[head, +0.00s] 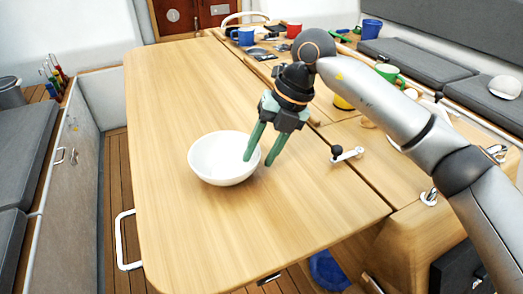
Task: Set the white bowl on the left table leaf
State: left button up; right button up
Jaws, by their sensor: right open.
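The white bowl (213,170) stands upright on the left table leaf (165,110), a wide bare wooden panel. The bowl looks empty. My right gripper (257,160) comes in from the right with its green fingers pointing down at the bowl's right rim. The fingers are apart; one overlaps the inside of the bowl in the picture and the other is outside it, to the right. I cannot tell whether either finger touches the rim. My left gripper is not in view.
A winch handle (347,154) lies right of the bowl. A white rail (119,240) is at the leaf's left edge. The leaf behind the bowl is clear.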

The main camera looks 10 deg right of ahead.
jog(key=shift+r, duration=0.1)
jog(key=v, duration=1.2)
jog(key=shift+p, duration=0.3)
